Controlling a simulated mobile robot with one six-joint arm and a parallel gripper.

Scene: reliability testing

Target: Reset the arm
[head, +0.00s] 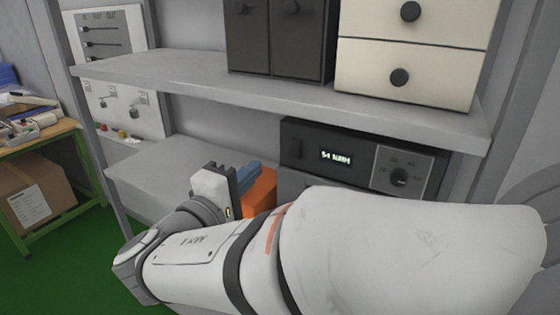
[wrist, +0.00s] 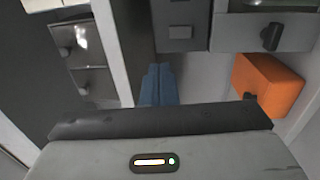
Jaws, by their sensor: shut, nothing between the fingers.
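My arm stretches across the lower part of the head view, in front of a grey shelf unit. My gripper (head: 250,172) has blue fingers and is at the lower shelf level, beside an orange box. In the wrist view the blue fingers (wrist: 158,84) are together with nothing between them. My gripper appears apart from the shelf contents, though its exact distance from them is hard to tell.
The orange box (head: 262,187) is partly hidden by my arm; it also shows in the wrist view (wrist: 267,85). A dark device with a lit display (head: 336,157) and knob stands behind. A workbench (head: 40,137) stands left.

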